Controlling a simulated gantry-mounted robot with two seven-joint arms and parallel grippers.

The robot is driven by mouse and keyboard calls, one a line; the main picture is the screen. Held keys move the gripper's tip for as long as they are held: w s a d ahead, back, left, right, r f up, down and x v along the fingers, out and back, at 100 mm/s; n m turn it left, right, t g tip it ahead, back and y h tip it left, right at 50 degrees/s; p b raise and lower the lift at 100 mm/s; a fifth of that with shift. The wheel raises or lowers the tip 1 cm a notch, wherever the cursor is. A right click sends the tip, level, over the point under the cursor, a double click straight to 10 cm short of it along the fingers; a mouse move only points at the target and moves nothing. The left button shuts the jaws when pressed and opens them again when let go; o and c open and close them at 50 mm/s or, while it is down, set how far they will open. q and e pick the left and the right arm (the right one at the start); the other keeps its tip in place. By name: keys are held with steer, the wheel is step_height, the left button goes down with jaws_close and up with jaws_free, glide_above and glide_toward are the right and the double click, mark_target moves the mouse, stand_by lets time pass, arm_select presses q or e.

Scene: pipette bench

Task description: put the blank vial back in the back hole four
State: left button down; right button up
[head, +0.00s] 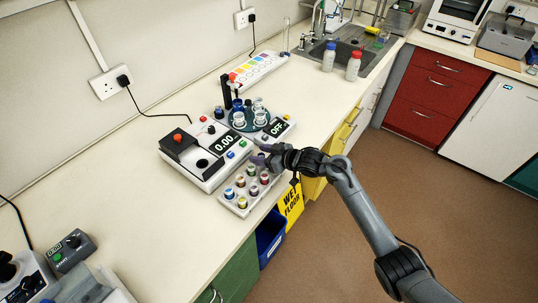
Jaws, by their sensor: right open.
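The vial rack (237,207) is a pale block near the bench's front edge. It holds several small vials with coloured caps, among them blue, red and yellow ones. I cannot tell which vial is the blank one, and the holes are too small to make out. My right gripper (259,154) is open above the back right part of the rack, beside the instrument with the 0.00 display. I see nothing between its fingers. It hides part of the rack's right end. My left gripper is not in view.
A white instrument (199,179) reading 0.00 stands left of the rack. Behind is a unit reading OFF (278,127) with a dark round plate (240,127) carrying clear vessels. A coloured strip tray (262,66) lies farther back.

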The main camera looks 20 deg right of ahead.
steer(key=p+v, duration=0.2)
steer(key=v, duration=0.9)
steer(key=s+a+f+m+g+h, duration=0.1)
steer(key=s+a+f+h, duration=0.1)
steer(key=s+f+h, duration=0.3)
steer(key=s+a+f+m, duration=0.1)
steer(key=s+a+f, duration=0.15)
steer(key=s, duration=0.45)
steer(key=s+f+m+g+h, duration=0.2)
steer(key=s+g, duration=0.4)
steer(key=s, duration=1.7)
steer(key=shift+a+m+g+h, duration=0.15)
steer(key=shift+m+g+h, duration=0.15)
steer(key=shift+m, duration=0.2)
steer(key=shift+r, duration=0.1)
step_height(320, 180, up, 28)
steer(key=p, duration=2.8)
